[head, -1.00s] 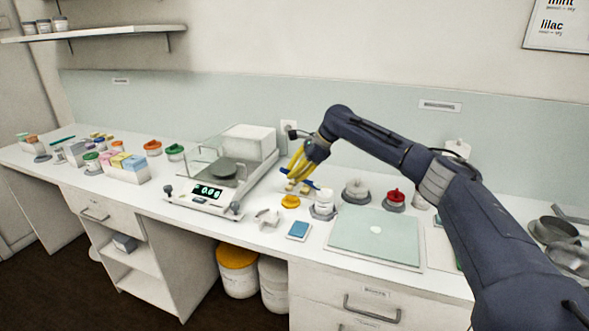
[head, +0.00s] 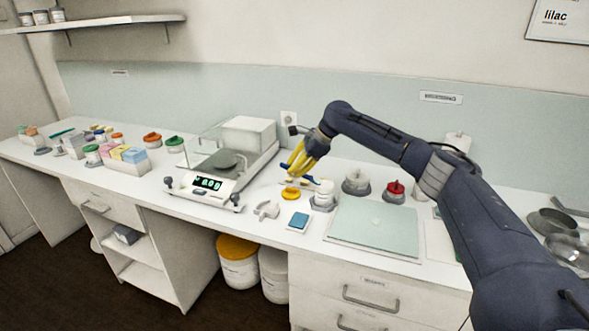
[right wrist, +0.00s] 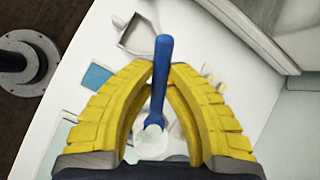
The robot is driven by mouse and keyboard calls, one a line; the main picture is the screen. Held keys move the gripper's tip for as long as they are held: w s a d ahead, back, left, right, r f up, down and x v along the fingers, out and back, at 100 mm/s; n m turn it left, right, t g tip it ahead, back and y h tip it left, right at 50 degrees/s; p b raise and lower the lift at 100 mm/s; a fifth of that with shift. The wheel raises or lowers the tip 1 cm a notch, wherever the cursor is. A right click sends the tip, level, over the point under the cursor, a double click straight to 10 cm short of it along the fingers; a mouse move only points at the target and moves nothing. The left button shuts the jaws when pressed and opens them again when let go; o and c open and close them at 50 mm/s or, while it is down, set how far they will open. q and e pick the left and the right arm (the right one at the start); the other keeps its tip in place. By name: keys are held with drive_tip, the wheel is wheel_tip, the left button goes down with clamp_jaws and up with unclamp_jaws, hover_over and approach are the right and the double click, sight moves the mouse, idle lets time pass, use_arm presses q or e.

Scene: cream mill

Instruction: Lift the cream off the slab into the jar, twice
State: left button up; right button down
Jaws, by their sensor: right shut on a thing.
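My right gripper (head: 306,172), with yellow fingers, is shut on a blue-handled tool (right wrist: 161,80), which looks like a spatula. It is over the counter beside the white jar (head: 323,192). In the right wrist view a pale round opening (right wrist: 153,143) lies below the tool between the fingers; I cannot tell whether the tool touches it. The pale green slab (head: 350,235) lies flat to the right, with a small pale spot of cream (head: 376,222) near its middle. The tool's lower end is mostly hidden. My left gripper is out of view.
A balance (head: 205,190) stands left of my gripper. A yellow lid (head: 290,194), a blue pad (head: 298,220) and a small grey piece (head: 266,210) lie near the front edge. A grey-based pot (head: 356,183) and a red-topped item (head: 394,191) stand behind the slab.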

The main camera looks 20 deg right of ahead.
drive_tip(key=shift+f, duration=0.4)
idle(1.2)
drive_tip(key=shift+a, duration=0.35)
idle(0.7)
drive_tip(key=shift+r, duration=3.05)
